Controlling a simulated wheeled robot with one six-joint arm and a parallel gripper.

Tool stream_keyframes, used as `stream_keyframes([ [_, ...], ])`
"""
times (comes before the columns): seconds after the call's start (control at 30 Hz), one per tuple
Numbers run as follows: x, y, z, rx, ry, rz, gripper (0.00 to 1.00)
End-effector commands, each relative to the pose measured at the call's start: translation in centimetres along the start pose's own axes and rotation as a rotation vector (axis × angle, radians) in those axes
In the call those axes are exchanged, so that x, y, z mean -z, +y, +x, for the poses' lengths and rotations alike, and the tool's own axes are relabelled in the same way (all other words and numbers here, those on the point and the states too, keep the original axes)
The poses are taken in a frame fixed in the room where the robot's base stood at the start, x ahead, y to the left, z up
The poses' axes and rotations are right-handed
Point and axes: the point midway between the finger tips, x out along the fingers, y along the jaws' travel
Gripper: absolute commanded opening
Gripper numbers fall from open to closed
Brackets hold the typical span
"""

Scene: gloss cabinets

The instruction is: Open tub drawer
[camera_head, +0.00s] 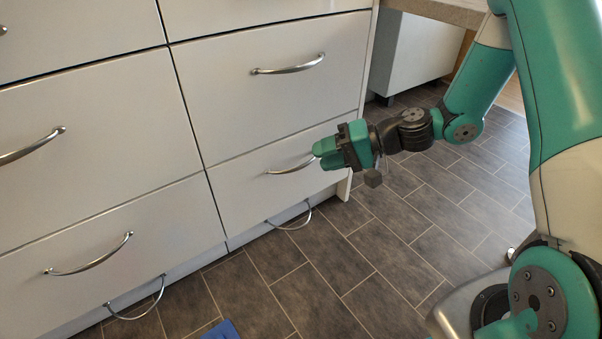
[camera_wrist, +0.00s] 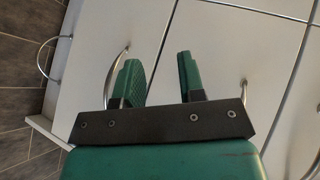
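A white lower drawer (camera_head: 240,190) in the right column of the cabinet front is closed, with a curved metal handle (camera_head: 290,167). No label shows which drawer is the tub drawer. My green gripper (camera_head: 318,157) is at the right end of this handle, close to the drawer front. In the wrist view my gripper (camera_wrist: 159,58) has its two fingers apart with nothing held between them. A curved handle (camera_wrist: 110,75) runs behind the left finger there and is partly hidden; I cannot tell whether they touch.
Above is another closed drawer with a handle (camera_head: 290,68). Closed drawers with handles (camera_head: 90,258) fill the left column. Low wire handles (camera_head: 290,220) sit near the floor. A blue object (camera_head: 222,331) lies on the grey tiled floor (camera_head: 375,255), which is otherwise clear before the cabinet.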

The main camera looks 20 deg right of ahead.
Motion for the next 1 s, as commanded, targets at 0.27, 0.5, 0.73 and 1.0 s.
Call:
stream_keyframes([
  [0.27,3.5,13.3,-1.9,0.168,0.377,0.317,0.36],
  [0.5,4.0,16.5,-2.4,0.205,0.484,0.396,0.36],
  [0.73,5.8,16.4,1.1,0.205,0.480,0.390,0.36],
  [1.0,8.8,15.8,6.6,0.205,0.478,0.390,0.36],
])
